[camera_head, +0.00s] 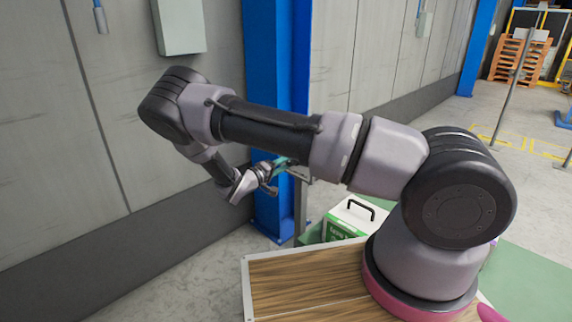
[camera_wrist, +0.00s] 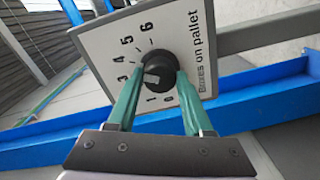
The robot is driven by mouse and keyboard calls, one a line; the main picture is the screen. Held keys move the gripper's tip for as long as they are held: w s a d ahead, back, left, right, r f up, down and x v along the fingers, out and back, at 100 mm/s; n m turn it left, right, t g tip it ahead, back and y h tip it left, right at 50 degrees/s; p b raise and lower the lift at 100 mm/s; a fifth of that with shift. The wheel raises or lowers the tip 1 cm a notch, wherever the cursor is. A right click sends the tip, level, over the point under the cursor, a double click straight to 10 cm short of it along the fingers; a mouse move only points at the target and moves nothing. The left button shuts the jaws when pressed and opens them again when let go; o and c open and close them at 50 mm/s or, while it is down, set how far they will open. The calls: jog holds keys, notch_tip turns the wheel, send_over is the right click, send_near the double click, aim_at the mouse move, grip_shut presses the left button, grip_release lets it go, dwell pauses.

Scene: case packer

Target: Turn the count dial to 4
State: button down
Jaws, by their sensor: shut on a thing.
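The count dial is a round black knob (camera_wrist: 158,66) on a white plate (camera_wrist: 105,62) marked "Boxes on pallet", seen in the wrist view. Numerals including 1, 3, 4, 5 and 6 ring the knob. A light mark shows on the knob's lower left, toward the low numerals; its exact setting is unclear. The 2 appears hidden behind a finger. My gripper (camera_wrist: 160,78) is shut on the knob, with one teal finger on each side. In the head view my gripper (camera_head: 284,164) reaches the dial's stand, where the dial face cannot be made out.
A grey post (camera_head: 299,208) stands beside a blue column (camera_head: 268,205) at the wall. A white and green case (camera_head: 350,217) with a black handle is to the right of the post. A wood-topped surface (camera_head: 290,285) lies in front. Open floor lies at left.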

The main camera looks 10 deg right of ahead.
jog(key=shift+c, duration=1.5)
grip_release()
jog(key=v, duration=1.1)
